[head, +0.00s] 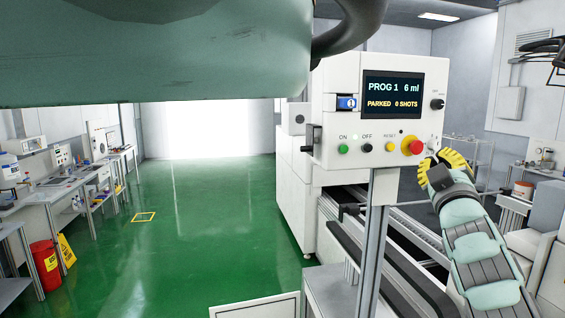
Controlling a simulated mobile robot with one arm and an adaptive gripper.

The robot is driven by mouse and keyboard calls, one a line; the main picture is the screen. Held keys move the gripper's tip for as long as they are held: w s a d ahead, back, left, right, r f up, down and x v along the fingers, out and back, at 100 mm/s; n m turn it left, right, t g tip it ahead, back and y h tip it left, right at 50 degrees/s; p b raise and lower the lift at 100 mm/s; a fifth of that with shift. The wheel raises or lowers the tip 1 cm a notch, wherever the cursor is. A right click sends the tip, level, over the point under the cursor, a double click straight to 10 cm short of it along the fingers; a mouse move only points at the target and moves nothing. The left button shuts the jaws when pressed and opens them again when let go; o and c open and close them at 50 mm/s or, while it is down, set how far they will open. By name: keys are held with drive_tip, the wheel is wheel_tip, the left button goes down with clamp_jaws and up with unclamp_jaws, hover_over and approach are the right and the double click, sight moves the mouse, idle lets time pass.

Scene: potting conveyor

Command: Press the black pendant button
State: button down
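The black button (367,147) is small and round, under the label OFF on the white pendant panel (330,120). It sits between the green ON button (343,149) and the yellow RESET button (390,147). The panel screen (405,94) reads PROG 1, 6 ml, PARKED, 0 SHOTS. What looks like my gripper (444,168), teal with yellow ribbed tips, is at the right, beside the panel's lower right corner. It appears apart from the black button. Its finger gap is not clear, and I see nothing held.
A red stop button (412,146) lies between the black button and my gripper. A black knob (437,104) is right of the screen. A metal post (375,240) stands below the panel, with the conveyor (405,235) behind. Green floor (200,220) is open at left.

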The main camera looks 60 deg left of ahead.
drive_tip(key=shift+s+a+r+m+h+b, duration=0.15)
drive_tip(key=shift+s+a+h+b, duration=0.2)
drive_tip(key=shift+s+a+h, duration=0.5)
drive_tip(key=shift+s+a+r+m+h+b, duration=0.1)
drive_tip(key=shift+s+a+r+h+b, duration=0.2)
drive_tip(key=shift+a+h, duration=0.6)
drive_tip(key=shift+s+a+r+m+h+b, duration=0.15)
drive_tip(key=shift+s+a+h+b, duration=0.4)
drive_tip(key=shift+h, duration=0.7)
drive_tip(key=shift+f, duration=0.15)
